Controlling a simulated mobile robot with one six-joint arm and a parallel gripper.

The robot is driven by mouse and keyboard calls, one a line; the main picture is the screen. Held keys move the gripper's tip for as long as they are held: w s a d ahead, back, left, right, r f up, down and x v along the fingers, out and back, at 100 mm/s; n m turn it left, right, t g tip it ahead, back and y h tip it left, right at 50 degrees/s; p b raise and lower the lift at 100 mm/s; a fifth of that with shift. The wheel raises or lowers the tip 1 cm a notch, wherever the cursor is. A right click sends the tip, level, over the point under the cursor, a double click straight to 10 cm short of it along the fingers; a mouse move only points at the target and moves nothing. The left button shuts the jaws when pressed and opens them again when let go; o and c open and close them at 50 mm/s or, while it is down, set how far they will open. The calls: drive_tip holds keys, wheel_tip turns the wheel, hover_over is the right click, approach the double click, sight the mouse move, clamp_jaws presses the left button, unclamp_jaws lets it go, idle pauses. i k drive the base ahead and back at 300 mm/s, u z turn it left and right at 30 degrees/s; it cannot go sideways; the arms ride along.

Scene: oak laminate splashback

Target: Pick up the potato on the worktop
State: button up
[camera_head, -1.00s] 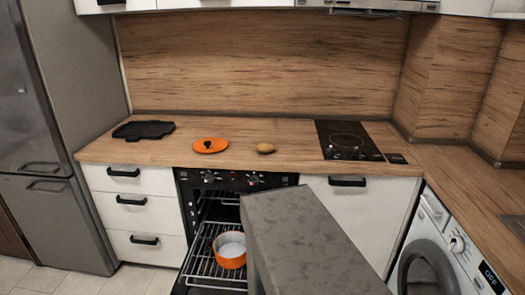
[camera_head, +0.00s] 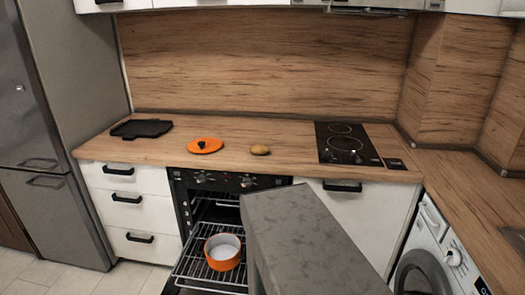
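The potato (camera_head: 260,150) is a small brown oval lying on the wooden worktop (camera_head: 285,132). It sits between an orange lid on its left and the black hob on its right. Nothing touches it, and it is fully visible. My gripper does not show in the head camera view, so its place relative to the potato cannot be told.
An orange lid (camera_head: 206,146), a black tray (camera_head: 141,129) and a hob (camera_head: 345,144) are on the worktop. Below, the oven stands open with an orange pot (camera_head: 223,252) on its pulled-out rack (camera_head: 200,277). A large grey block (camera_head: 300,238) fills the lower middle, near the oven.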

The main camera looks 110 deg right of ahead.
sight(256, 149)
drive_tip(key=u, duration=0.1)
drive_tip(key=k, duration=0.9)
drive_tip(key=z, duration=1.15)
drive_tip(key=i, duration=0.5)
